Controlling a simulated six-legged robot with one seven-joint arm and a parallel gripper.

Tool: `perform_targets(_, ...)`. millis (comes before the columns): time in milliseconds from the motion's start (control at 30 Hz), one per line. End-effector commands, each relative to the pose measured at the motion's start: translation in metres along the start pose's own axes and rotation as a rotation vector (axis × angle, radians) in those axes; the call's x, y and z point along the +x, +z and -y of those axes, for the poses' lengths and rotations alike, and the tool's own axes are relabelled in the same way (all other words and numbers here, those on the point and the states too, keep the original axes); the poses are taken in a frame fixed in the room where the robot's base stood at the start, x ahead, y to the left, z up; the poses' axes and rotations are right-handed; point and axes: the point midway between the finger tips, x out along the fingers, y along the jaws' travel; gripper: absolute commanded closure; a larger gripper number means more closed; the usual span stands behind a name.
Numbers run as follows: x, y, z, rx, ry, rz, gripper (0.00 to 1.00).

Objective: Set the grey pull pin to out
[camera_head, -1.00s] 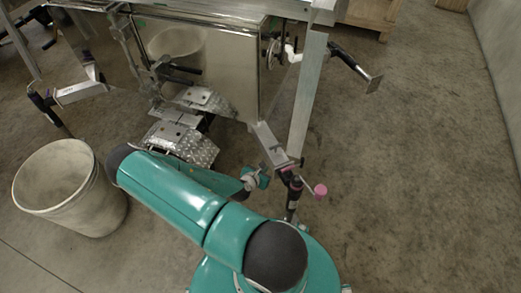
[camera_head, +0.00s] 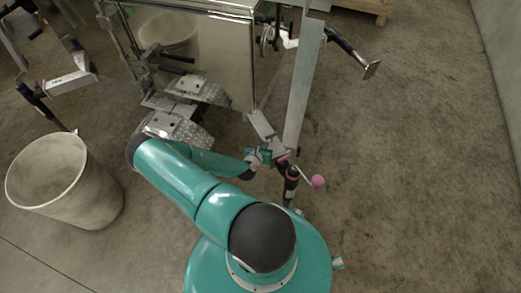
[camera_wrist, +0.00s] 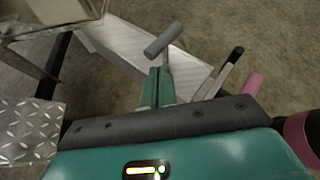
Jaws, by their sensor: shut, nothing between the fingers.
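The grey pull pin (camera_wrist: 163,39) shows in the wrist view as a grey cylindrical handle on a thin stem, just beyond my fingertips. My gripper (camera_wrist: 157,77) has its two teal fingers together and empty, beside the pin's stem; I cannot tell whether they touch it. The lower stem is hidden behind the fingers. In the head view my gripper (camera_head: 258,156) is at the metal bracket near the top of the jack leg (camera_head: 291,184). The pin is too small to make out there.
A pink knob (camera_head: 318,181) on a crank sticks out right of the jack. The long aluminium beam (camera_head: 304,85) rises behind it. The trailer box (camera_head: 225,60) and tread-plate fenders (camera_head: 180,128) are left. A bin (camera_head: 90,205) stands far left. Floor at right is clear.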

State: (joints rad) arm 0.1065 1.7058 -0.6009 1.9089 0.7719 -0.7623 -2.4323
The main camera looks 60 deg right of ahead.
Motion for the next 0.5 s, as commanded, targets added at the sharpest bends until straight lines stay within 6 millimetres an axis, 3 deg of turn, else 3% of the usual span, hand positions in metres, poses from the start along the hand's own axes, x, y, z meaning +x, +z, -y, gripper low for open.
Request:
perform_targets(200, 0.025, 0.001, -0.002, 0.001, 0.001, 0.000, 1.00)
perform_targets(500, 0.029, 0.002, -0.004, -0.002, 0.003, 0.000, 1.00)
